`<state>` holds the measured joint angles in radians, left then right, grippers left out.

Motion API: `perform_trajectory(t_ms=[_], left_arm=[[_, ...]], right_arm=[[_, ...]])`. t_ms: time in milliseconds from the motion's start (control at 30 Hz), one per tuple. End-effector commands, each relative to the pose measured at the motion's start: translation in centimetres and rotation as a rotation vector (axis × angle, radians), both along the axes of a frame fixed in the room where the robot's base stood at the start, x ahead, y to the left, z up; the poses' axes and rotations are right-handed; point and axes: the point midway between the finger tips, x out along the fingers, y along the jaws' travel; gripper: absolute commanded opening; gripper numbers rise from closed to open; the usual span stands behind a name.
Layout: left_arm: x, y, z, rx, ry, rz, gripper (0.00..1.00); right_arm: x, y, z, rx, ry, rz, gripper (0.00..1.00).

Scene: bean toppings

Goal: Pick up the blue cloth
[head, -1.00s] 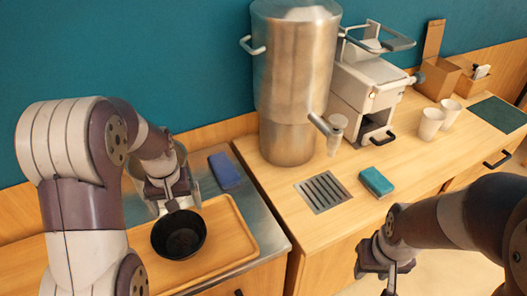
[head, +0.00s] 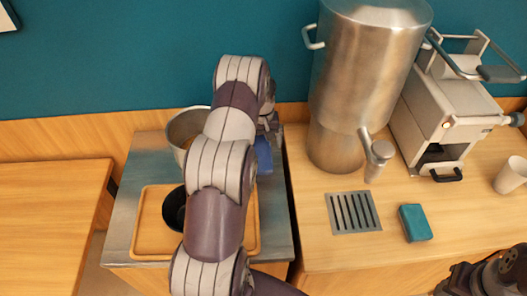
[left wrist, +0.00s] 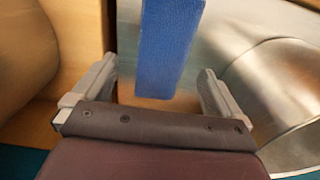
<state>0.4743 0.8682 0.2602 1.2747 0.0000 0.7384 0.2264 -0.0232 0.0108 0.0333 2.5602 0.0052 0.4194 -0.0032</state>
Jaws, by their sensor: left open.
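The blue cloth (head: 263,155) lies on the metal counter top behind the wooden tray, partly hidden by my left arm in the head view. In the left wrist view the blue cloth (left wrist: 168,45) is a long block between the finger lines, ahead of the palm. My left gripper (left wrist: 157,82) is open, with one finger on each side of the cloth's line; I cannot tell whether they touch it. In the head view my left gripper (head: 270,122) is mostly hidden behind its arm, just above the cloth. My right arm's end shows at the bottom right; its fingertips are out of frame.
A metal pot (head: 183,128) stands left of the cloth. A black bowl (head: 174,208) sits in the wooden tray (head: 147,220). A tall steel urn (head: 335,140) stands to the right. A teal sponge (head: 415,222) lies near a drain grate (head: 353,212).

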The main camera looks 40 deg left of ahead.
Motion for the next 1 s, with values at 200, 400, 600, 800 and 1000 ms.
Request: perform_trajectory(t_ms=[200, 400, 600, 800, 1000], left_arm=[[-0.2, 0.3, -3.7, -0.001, 0.002, -0.001, 1.0], [-0.2, 0.3, -5.1, 0.001, -0.001, -0.001, 1.0], [-0.2, 0.3, -5.1, 0.0, 0.0, -0.001, 0.74], [-0.2, 0.3, -5.1, 0.0, 0.0, -0.001, 0.48], [-0.2, 0.3, -4.9, 0.001, -0.001, -0.001, 0.48]], right_arm=[[0.0, 0.0, 2.0, 0.0, -0.001, 0.0, 0.43], [0.0, 0.0, 2.1, 0.0, 0.0, 0.0, 0.43], [0.0, 0.0, 2.0, 0.0, 0.0, 0.0, 0.43], [0.0, 0.0, 2.0, 0.0, 0.0, 0.0, 0.43], [0.0, 0.0, 1.9, 0.0, 0.0, 0.0, 0.43]])
